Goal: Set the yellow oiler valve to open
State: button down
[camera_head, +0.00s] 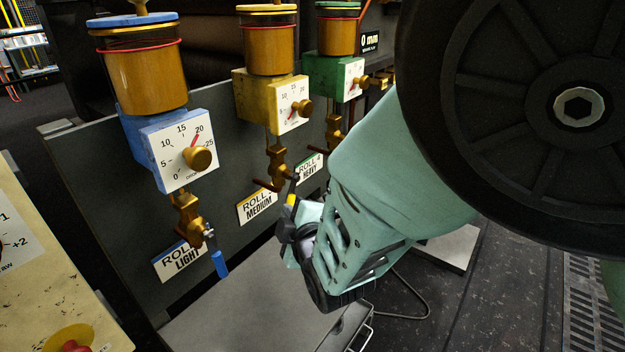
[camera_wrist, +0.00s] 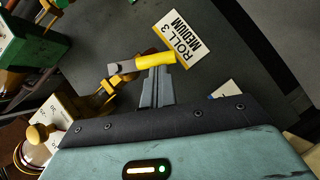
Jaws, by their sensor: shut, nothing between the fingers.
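The yellow oiler (camera_head: 268,100) hangs on the dark panel between a blue one and a green one, with a white dial and amber reservoir. Its brass valve (camera_head: 277,165) is below it and also shows in the wrist view (camera_wrist: 108,95). The valve's lever has a grey shank and yellow grip (camera_wrist: 165,62); the grip also shows in the head view (camera_head: 291,200), pointing roughly downward. My gripper (camera_wrist: 155,72) is shut and empty. Its fingertips are right at the yellow grip, overlapping it in view; I cannot tell whether they touch. The wrist partly hides this in the head view.
The blue oiler (camera_head: 150,125) with its blue lever (camera_head: 219,263) is left. The green oiler (camera_head: 325,72) is right, close behind my arm. A label (camera_head: 258,205) lies beside the yellow valve. A grey box top (camera_head: 255,310) is below; a cream panel (camera_head: 50,265) is front left.

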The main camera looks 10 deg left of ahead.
jog(key=shift+w+d+f+n+t+y+b, duration=0.25)
jog(key=shift+w+f+n+t+b, duration=0.45)
jog(key=shift+n+b, duration=0.3)
jog(key=shift+w+d+f+n+t+y+b, duration=0.25)
jog(key=shift+w+f+n+t+b, duration=0.25)
jog(key=shift+n+t+b, duration=0.5)
